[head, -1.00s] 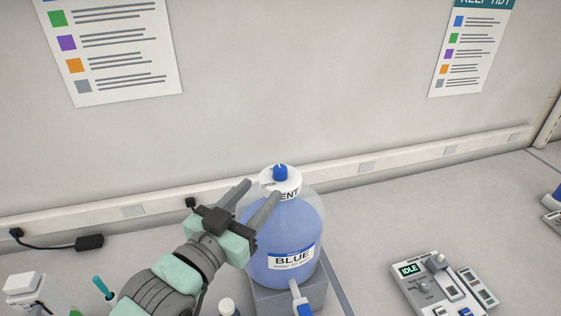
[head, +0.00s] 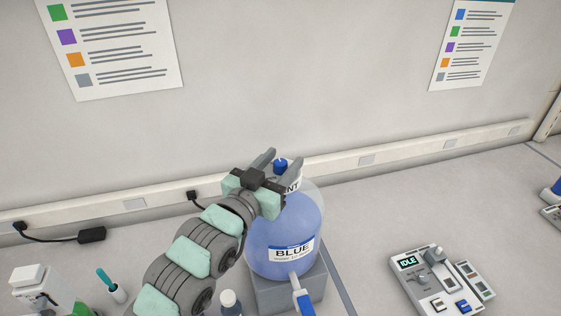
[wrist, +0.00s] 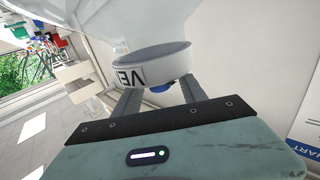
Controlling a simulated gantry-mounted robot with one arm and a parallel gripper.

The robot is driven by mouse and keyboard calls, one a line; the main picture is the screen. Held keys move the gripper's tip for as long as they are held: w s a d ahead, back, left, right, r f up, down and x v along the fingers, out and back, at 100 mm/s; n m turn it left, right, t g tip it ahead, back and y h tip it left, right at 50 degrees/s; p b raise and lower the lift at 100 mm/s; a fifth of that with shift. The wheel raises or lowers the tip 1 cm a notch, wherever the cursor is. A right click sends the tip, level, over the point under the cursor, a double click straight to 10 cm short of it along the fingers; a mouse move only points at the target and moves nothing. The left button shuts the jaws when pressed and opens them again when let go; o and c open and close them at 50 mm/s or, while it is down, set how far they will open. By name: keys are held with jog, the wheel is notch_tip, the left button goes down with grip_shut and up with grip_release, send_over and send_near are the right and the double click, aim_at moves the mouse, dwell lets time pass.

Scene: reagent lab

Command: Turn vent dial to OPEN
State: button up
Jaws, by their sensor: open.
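The blue vent dial (head: 281,166) sits on top of the white cap marked VENT (head: 293,184) of a large clear carboy (head: 285,232) of blue liquid labelled BLUE. My gripper (head: 281,163) is open at the dial, one finger on each side of it in the head view. In the wrist view the dial (wrist: 161,88) shows between my fingers (wrist: 160,95), partly hidden behind the white cap (wrist: 152,66). I cannot tell whether the fingers touch the dial. The dial's pointer and the OPEN mark are not readable now.
The carboy stands on a grey block (head: 290,291) with a spigot (head: 303,297) in front. A control panel reading IDLE (head: 437,283) is at the right. A small capped bottle (head: 229,302) is close below my arm. The wall trunking (head: 350,163) runs behind.

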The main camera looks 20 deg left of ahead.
grip_shut()
dwell(0.4)
